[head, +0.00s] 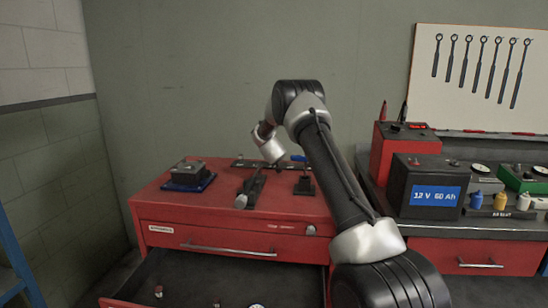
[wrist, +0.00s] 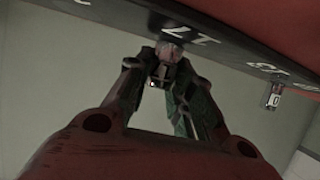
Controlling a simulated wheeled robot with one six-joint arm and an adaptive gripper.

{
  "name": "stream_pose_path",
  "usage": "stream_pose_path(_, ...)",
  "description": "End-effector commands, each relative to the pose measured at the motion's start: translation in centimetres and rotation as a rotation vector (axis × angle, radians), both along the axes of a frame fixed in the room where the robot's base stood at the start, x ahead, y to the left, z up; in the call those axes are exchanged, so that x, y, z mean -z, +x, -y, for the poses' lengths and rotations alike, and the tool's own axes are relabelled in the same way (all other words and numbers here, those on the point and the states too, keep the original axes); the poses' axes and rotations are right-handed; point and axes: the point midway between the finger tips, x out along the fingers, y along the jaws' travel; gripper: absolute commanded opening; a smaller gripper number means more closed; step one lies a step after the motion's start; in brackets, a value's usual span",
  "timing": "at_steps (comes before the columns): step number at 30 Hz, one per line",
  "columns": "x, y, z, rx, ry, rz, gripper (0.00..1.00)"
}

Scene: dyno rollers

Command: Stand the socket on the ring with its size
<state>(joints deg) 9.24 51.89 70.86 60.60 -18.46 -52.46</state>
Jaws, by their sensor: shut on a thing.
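In the wrist view my gripper (wrist: 163,82) is shut on a small metal socket (wrist: 168,53), with a finger on each side. The socket's far end overlaps the dark strip (wrist: 235,52), which carries white size numbers. I cannot tell whether it touches the strip or stands on a ring. A number that looks like 17 is beside it. In the head view the dark strip (head: 245,163) lies along the back of the red cabinet top. My gripper and the held socket are not clear there, near the arm's wrist.
Another socket (wrist: 273,97) with a white mark is on the strip at right in the wrist view. A dark block on a blue base (head: 188,176) and a dark tool (head: 250,190) are on the cabinet top. The drawer (head: 215,280) below is open, with small pieces inside.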

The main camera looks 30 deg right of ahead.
Motion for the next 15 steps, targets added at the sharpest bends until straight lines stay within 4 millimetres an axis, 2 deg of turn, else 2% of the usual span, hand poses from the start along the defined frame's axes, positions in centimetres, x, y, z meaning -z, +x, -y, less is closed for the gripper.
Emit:
stream_pose_path(5, 0.3, 0.0, -0.01, 0.0, 0.0, -0.001, 0.0)
stream_pose_path(6, 0.26, 0.01, -0.01, 0.0, 0.0, -0.001, 0.3)
stream_pose_path(9, 0.26, -0.01, 0.0, 0.0, 0.0, -0.001, 0.44)
stream_pose_path(15, 0.24, 0.0, 0.0, 0.0, 0.0, 0.0, 0.44)
